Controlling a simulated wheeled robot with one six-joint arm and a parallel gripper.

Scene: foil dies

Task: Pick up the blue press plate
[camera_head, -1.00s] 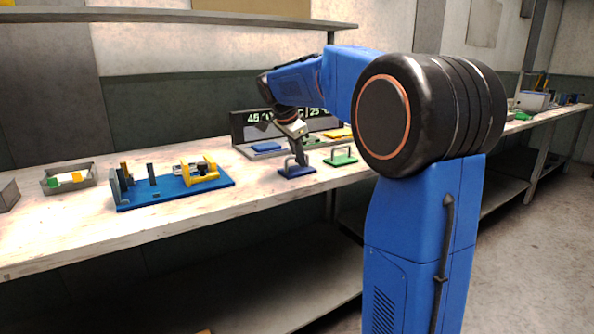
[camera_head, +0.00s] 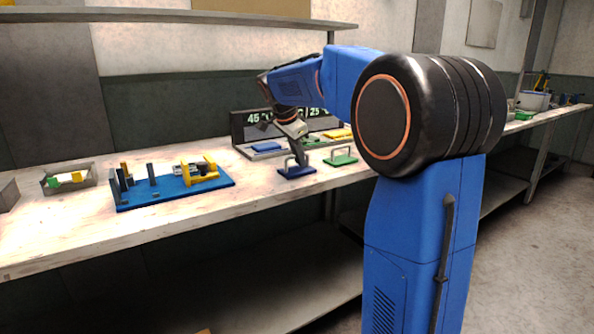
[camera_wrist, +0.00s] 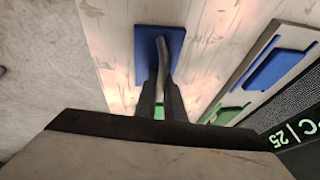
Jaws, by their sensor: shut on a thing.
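The blue press plate (camera_head: 296,171) is a flat dark-blue slab with a grey arched handle, near the front edge of the bench. My gripper (camera_head: 298,158) reaches down to it from above. In the wrist view the plate (camera_wrist: 146,42) lies beyond my gripper (camera_wrist: 160,84), and its two dark fingers are shut on the grey handle (camera_wrist: 162,56). The plate looks to be at bench level; I cannot tell whether it touches the bench.
A green plate with a handle (camera_head: 341,160) lies just right of the blue one. Behind stands a grey panel with a display (camera_head: 250,126) and blue, green and yellow inserts.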

